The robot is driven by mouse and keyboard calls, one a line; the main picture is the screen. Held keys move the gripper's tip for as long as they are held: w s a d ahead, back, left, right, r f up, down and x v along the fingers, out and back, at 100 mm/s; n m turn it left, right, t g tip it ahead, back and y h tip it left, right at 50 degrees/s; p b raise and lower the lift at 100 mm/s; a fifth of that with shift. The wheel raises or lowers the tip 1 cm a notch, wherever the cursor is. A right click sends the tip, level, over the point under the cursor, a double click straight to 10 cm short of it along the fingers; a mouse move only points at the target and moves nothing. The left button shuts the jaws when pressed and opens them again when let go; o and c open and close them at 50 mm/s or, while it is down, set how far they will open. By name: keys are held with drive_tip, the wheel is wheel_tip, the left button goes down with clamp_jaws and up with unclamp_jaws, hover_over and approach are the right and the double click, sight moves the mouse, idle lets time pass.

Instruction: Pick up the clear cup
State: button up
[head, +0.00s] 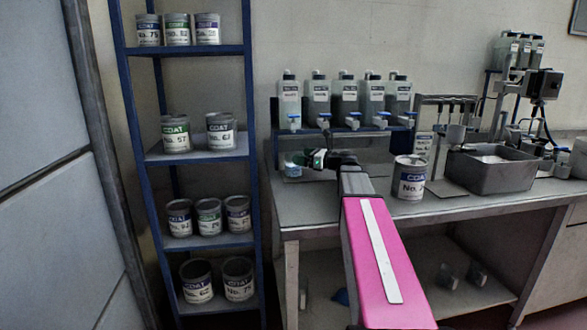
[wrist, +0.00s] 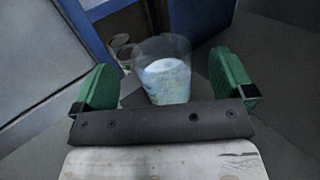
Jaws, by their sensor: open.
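The clear cup (wrist: 163,72) is see-through, with something pale bluish-white low inside it. In the wrist view it stands upright between the two green fingers of my gripper (wrist: 174,86), with a gap on each side. My gripper is open and has not closed on it. In the head view my gripper (head: 312,159) is over the left end of the bench, at the cup (head: 293,167), which shows only partly at its left. I cannot tell from the head view exactly how far the cup lies between the fingers.
The metal bench (head: 310,211) has a COAT can (head: 409,178) right of my arm and a grey basin (head: 494,171) further right. Several bottles with blue taps (head: 344,102) stand on a rack behind. A blue shelf (head: 198,152) with paint cans is left of the bench.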

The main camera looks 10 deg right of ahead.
drive_tip(key=x, duration=0.4)
drive_tip(key=shift+w+a+f, duration=0.15)
drive_tip(key=shift+w+a, duration=0.05)
drive_tip(key=shift+a, duration=0.1)
drive_tip(key=c, duration=1.2)
drive_tip(key=shift+o, duration=0.2)
